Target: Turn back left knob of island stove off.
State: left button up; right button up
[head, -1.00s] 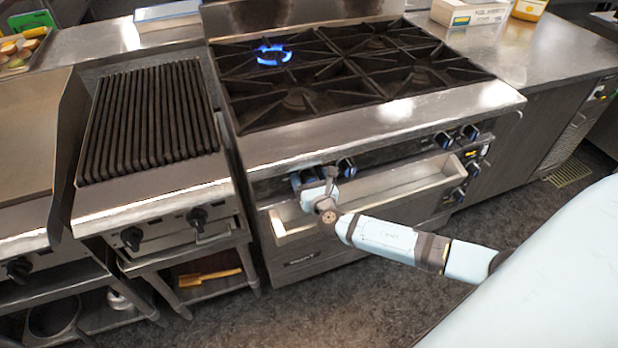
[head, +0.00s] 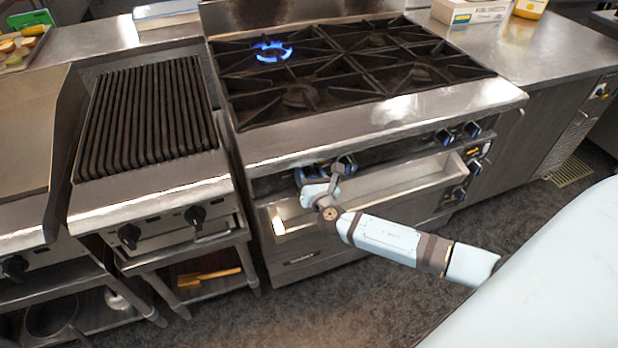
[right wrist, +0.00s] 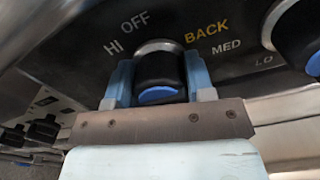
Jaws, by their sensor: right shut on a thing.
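The island stove (head: 350,115) stands ahead with black grates. A ring of blue flame (head: 271,52) burns on its back left burner. My right gripper (head: 303,174) is at the left end of the stove's front panel. In the right wrist view its blue fingers (right wrist: 158,88) are shut on both sides of a black knob with a blue face (right wrist: 160,72). The panel around this knob reads HI, OFF, BACK, MED and LO. A second knob (right wrist: 297,30) sits to its right, partly cut off. My left gripper is not in view.
A ribbed grill (head: 147,120) with two black knobs stands left of the stove. An open drawer-like tray (head: 400,188) juts out below the stove's panel, close to my right arm. More knobs (head: 458,132) sit at the panel's right end.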

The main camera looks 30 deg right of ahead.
jog(key=shift+f+m+b, duration=0.25)
jog(key=shift+m+b, duration=0.45)
jog(key=shift+m, duration=0.2)
jog(key=m+b, duration=0.3)
jog(key=shift+d+m, duration=0.1)
jog(key=shift+m, duration=0.2)
jog(key=m+b, duration=0.2)
jog(key=m, duration=0.1)
jog(key=shift+m, duration=0.4)
jog(key=m+b, duration=0.2)
jog(key=m, duration=0.2)
jog(key=m+b, duration=0.1)
jog(key=m, duration=0.1)
jog(key=shift+m, duration=0.4)
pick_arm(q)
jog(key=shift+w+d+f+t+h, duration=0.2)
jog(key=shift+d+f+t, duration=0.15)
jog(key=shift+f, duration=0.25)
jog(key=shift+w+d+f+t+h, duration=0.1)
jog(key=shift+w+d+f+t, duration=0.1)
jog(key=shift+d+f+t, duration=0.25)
pick_arm(e)
jog(key=shift+m, duration=1)
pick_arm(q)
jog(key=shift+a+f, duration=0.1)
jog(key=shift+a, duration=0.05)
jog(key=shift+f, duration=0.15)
